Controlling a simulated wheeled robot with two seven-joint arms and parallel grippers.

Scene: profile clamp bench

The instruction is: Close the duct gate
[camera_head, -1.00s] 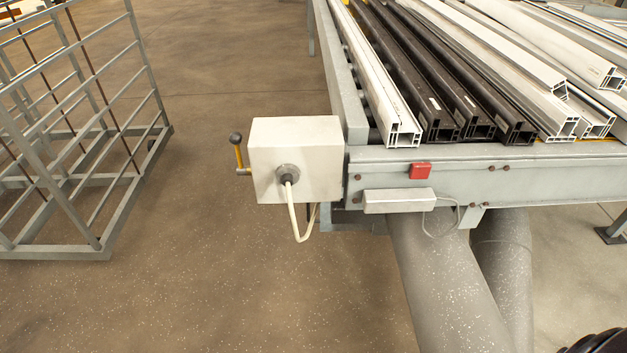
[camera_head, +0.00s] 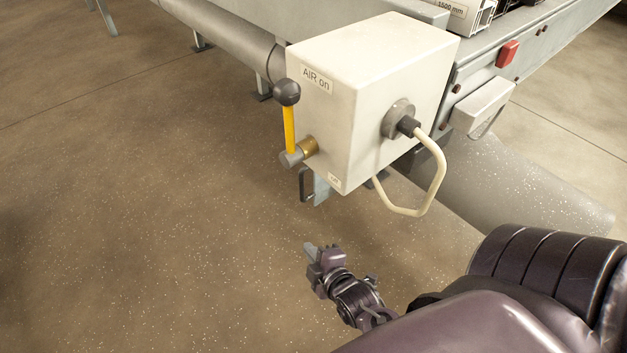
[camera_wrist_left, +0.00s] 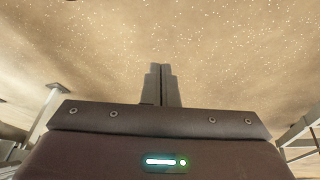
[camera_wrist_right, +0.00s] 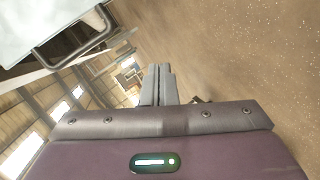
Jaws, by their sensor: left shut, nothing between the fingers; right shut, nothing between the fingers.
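The grey duct pipe (camera_head: 530,185) runs under the bench at right in the head view. A dark U-shaped handle (camera_head: 304,184) beside a small grey plate (camera_head: 321,190) shows below the white box; I cannot tell whether this is the duct gate. My right gripper (camera_head: 312,249) is shut and empty, below the box and apart from it. In the right wrist view its fingers (camera_wrist_right: 157,72) are together, with a grey U-shaped bar (camera_wrist_right: 75,55) at upper left. My left gripper (camera_wrist_left: 161,70) shows only in its wrist view, shut and empty over the floor.
The white box (camera_head: 370,90), labelled "AIR on", has a yellow lever (camera_head: 289,130) standing upright with a black knob, and a pale cable (camera_head: 436,175) looping from its front. The bench (camera_head: 520,50) with a red button (camera_head: 508,53) lies to the right. Floor at left is clear.

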